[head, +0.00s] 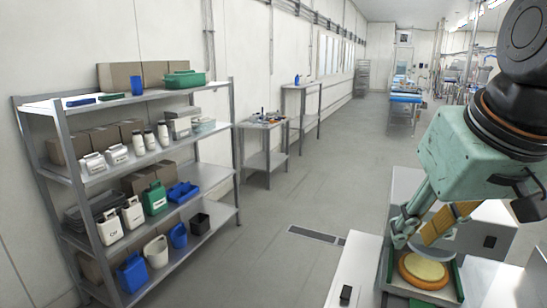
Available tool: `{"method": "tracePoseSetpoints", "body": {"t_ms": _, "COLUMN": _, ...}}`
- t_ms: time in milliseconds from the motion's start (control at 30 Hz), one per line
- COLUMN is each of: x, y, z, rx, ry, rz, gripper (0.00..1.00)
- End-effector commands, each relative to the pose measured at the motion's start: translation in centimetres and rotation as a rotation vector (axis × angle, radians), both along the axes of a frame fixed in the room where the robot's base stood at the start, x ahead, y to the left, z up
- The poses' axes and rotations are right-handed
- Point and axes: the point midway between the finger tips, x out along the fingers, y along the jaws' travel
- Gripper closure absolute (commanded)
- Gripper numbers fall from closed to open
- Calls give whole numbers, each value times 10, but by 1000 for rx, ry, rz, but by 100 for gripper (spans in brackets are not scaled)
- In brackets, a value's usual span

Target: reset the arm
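My gripper (414,239) hangs at the right of the head view, fingers pointing down. Its teal finger and the finger with a tan face stand apart at the tips, and I see nothing held between them. Below the tips, a filled round (425,270) with a pale yellow top and an orange-brown rim lies in a green tray (456,285). The fingers partly overlap the tray's far side in the picture. I cannot tell the exact height of the tips above the round.
The tray stands on a pale worktop (352,268) with a small black object (346,293). A grey box (486,232) is behind the gripper. A metal shelf (228,152) with containers stands at left. The floor (335,185) between is clear, with a drain grate (315,236).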

Motion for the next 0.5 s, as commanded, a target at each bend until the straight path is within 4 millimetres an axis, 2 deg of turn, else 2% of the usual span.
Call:
{"method": "tracePoseSetpoints", "body": {"t_ms": 33, "x": -13, "y": 6, "z": -5, "rx": 3, "ry": 10, "rz": 3, "gripper": 75}}
{"method": "tracePoseSetpoints", "body": {"t_ms": 300, "x": -81, "y": 24, "z": -27, "rx": 11, "ry": 73, "rz": 2, "gripper": 75}}
{"method": "tracePoseSetpoints", "body": {"t_ms": 500, "x": -123, "y": 31, "z": -43, "rx": 11, "ry": 113, "rz": -3, "gripper": 75}}
